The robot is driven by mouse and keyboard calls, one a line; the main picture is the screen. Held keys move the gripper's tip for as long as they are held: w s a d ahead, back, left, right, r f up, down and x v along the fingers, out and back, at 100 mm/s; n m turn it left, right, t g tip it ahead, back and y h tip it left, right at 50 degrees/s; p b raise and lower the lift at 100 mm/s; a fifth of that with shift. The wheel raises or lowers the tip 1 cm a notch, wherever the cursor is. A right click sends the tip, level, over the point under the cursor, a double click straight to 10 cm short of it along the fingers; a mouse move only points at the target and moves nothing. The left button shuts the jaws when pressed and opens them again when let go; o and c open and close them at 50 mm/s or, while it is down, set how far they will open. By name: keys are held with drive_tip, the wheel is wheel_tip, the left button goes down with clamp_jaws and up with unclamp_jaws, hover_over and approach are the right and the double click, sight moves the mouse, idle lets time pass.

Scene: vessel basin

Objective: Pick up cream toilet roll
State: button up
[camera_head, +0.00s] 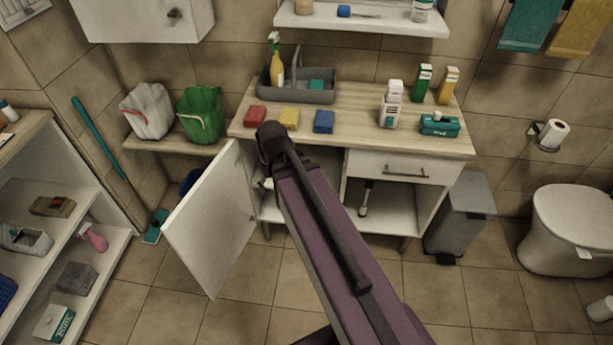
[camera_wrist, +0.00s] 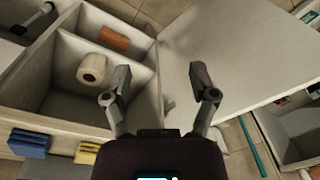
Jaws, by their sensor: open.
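The cream toilet roll (camera_wrist: 91,68) lies in a compartment of the open cabinet (camera_wrist: 70,105) in the wrist view, its round end with the core hole facing the camera. My gripper (camera_wrist: 160,82) is open and empty, its two fingers spread wide. In the picture the roll is left of the left finger, apart from it. In the head view my arm reaches to the cabinet front, and the gripper is hidden behind it; I cannot make out the roll clearly there.
The open cabinet door (camera_head: 213,218) stands left of my arm. An orange-brown item (camera_wrist: 113,38) lies in the neighbouring compartment. Red, yellow and blue sponges (camera_head: 324,122) lie along the front of the wooden counter (camera_head: 355,130). A white roll (camera_head: 554,132) hangs on the wall.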

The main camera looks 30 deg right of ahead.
drive_tip(key=w+d+f+n+t+y+b, duration=0.1)
drive_tip(key=w+d+f+b, duration=0.4)
drive_tip(key=d+f+b, duration=0.7)
drive_tip(key=w+d+f+n+t+y+b, duration=0.1)
drive_tip(key=w+d+f+n+t+b, duration=0.2)
drive_tip(key=d+f+b, duration=0.8)
drive_tip(key=w+d+t+b, duration=0.2)
drive_tip(key=w+d+b, duration=0.1)
drive_tip(key=shift+d+f+t+b, duration=0.2)
drive_tip(key=shift+f+t+b, duration=0.1)
drive_tip(key=shift+f, duration=0.1)
drive_tip(key=w+a, duration=0.3)
drive_tip(key=w, duration=0.5)
drive_tip(key=shift+a, duration=0.25)
drive_tip(key=shift+w, duration=0.15)
drive_tip(key=w, duration=0.1)
drive_tip(key=w+a, duration=0.1)
drive_tip(key=w+f+b, duration=0.1)
drive_tip(key=shift+w+a, duration=0.15)
drive_tip(key=shift+b+x, duration=0.7)
drive_tip(key=shift+x, duration=0.2)
